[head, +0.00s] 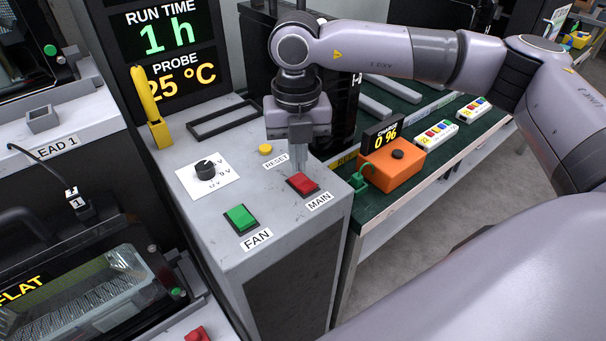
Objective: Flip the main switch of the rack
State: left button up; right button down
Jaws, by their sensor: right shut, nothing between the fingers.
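The red main switch (302,184) sits on the top of the grey rack (272,217), with the label MAIN (319,201) in front of it. My right gripper (299,168) points down right at the switch, its fingers shut and empty. The fingertips are at the back edge of the switch; I cannot tell whether they touch it. A green fan switch (240,218) is to the left, with the label FAN. My left gripper is not in view.
A round knob (205,169), a yellow reset button (265,149) and a yellow handle (151,110) are also on the rack. A display (163,50) stands behind. An orange box (391,165) is on the green bench at right. The rack top between the fan switch and knob is clear.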

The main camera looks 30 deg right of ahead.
aim_at(298, 178)
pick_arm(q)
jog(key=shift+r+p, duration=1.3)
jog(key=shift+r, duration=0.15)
pick_arm(e)
jog(key=shift+r, duration=2.45)
